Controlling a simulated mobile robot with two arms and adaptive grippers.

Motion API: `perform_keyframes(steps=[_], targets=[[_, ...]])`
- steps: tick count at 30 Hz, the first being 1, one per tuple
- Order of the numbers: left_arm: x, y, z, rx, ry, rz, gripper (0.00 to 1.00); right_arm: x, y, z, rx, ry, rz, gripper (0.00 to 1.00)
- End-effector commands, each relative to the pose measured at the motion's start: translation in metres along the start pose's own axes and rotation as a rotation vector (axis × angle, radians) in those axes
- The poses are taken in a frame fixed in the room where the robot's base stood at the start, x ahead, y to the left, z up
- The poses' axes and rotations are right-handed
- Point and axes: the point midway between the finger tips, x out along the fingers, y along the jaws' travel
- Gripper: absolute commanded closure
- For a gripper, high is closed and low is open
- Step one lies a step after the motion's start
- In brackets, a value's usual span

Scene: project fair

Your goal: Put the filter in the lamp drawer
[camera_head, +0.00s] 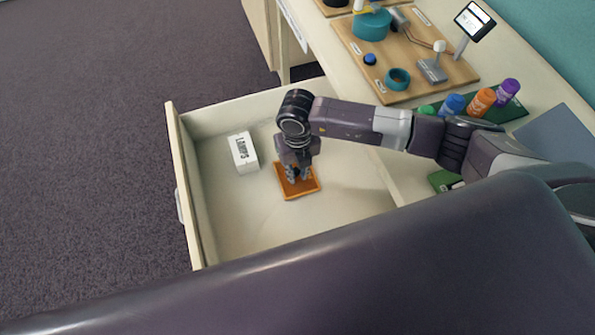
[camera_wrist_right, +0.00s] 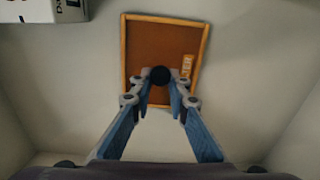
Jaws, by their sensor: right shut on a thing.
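The filter (camera_head: 308,187) is a flat orange-brown square with a lighter frame and a black knob. It is inside the open lamp drawer (camera_head: 235,209), at or just above its floor; I cannot tell if it touches. My right gripper (camera_head: 299,177) reaches down into the drawer and is shut on the filter's knob. In the right wrist view the filter (camera_wrist_right: 160,50) shows beyond the fingers (camera_wrist_right: 160,90), with the black knob between their tips and a small label at its right. My left gripper is not in view.
A white box marked LAMPS (camera_head: 243,153) lies in the drawer left of the filter. Drawer walls surround the gripper. On the desk behind are a wooden board (camera_head: 400,90) with parts and several coloured bottles (camera_head: 481,101). The drawer's front part is clear.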

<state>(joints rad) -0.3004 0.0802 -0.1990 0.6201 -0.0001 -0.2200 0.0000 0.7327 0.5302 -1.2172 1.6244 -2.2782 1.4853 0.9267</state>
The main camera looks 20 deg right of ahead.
Motion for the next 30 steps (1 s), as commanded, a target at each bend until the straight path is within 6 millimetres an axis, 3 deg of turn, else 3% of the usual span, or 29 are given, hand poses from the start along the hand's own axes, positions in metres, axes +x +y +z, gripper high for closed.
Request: perform_keyframes(steps=[6, 18, 30], targets=[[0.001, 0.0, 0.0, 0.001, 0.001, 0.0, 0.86, 0.002, 0.0, 0.0, 0.0, 0.0, 0.0, 0.67], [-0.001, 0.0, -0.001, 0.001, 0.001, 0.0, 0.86, -0.006, 0.0, 0.0, 0.0, -0.001, 0.0, 0.67], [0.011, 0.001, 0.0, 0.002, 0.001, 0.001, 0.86, -0.087, 0.0, 0.001, -0.001, -0.004, 0.001, 0.67]])
